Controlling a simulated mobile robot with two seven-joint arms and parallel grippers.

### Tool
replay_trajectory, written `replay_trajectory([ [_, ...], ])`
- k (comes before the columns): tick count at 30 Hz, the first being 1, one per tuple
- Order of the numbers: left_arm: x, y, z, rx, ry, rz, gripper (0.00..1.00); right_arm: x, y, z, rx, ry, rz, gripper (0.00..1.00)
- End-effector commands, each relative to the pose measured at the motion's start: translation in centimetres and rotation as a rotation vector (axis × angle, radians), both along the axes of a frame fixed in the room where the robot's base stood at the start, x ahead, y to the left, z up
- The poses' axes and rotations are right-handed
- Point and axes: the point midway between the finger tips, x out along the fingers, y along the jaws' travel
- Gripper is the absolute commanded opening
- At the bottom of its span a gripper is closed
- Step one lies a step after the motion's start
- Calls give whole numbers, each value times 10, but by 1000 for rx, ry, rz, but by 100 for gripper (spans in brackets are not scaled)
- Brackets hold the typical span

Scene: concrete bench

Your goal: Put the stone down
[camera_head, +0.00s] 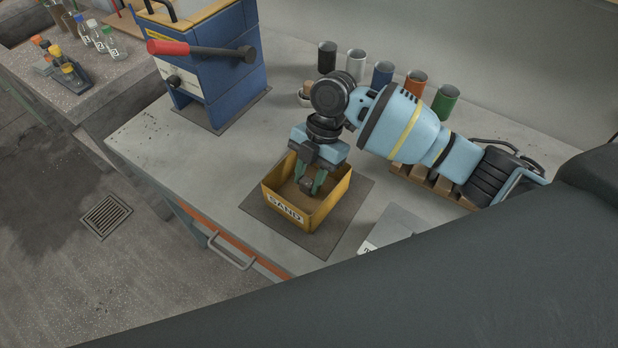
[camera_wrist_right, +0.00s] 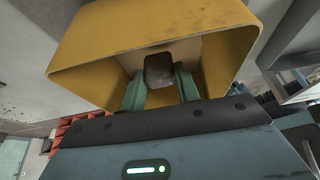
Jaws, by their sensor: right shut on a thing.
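The stone (camera_wrist_right: 159,70) is a dark brown-grey lump held between the green fingers of my right gripper (camera_wrist_right: 160,88). In the head view the stone (camera_head: 306,186) shows small and dark at the fingertips of the right gripper (camera_head: 313,183). The gripper points down into a yellow open box (camera_head: 291,211) marked SAND, with the fingertips inside its walls. The box's near wall and the fingers hide part of its inside. I cannot tell whether the stone touches the box floor. My left gripper is not in view.
The box stands on a dark mat (camera_head: 343,226) on the concrete bench. A blue press (camera_head: 215,75) with a red-handled lever (camera_head: 200,49) stands at the left. Several coloured cups (camera_head: 384,75) line the back. A grey plate (camera_head: 393,225) lies right of the mat.

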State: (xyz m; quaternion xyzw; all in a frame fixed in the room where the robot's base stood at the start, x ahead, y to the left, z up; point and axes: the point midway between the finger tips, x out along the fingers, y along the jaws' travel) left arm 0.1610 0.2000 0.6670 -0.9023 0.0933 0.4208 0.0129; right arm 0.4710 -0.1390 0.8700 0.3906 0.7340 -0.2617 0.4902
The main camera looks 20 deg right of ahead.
Motion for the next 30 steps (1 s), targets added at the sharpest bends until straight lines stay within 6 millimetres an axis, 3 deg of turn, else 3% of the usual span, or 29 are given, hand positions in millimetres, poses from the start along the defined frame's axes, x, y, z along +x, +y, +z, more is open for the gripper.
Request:
replay_trajectory([
  [3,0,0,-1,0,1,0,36,0,0,-11,0,0,0,9],
  [15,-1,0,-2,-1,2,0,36,0,0,-16,0,0,0,9],
  [16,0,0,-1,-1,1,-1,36,0,0,-15,0,-1,0,36],
  [20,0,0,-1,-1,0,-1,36,0,0,-15,0,-1,0,53],
  [30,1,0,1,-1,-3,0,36,0,0,-11,-1,-2,1,54],
])
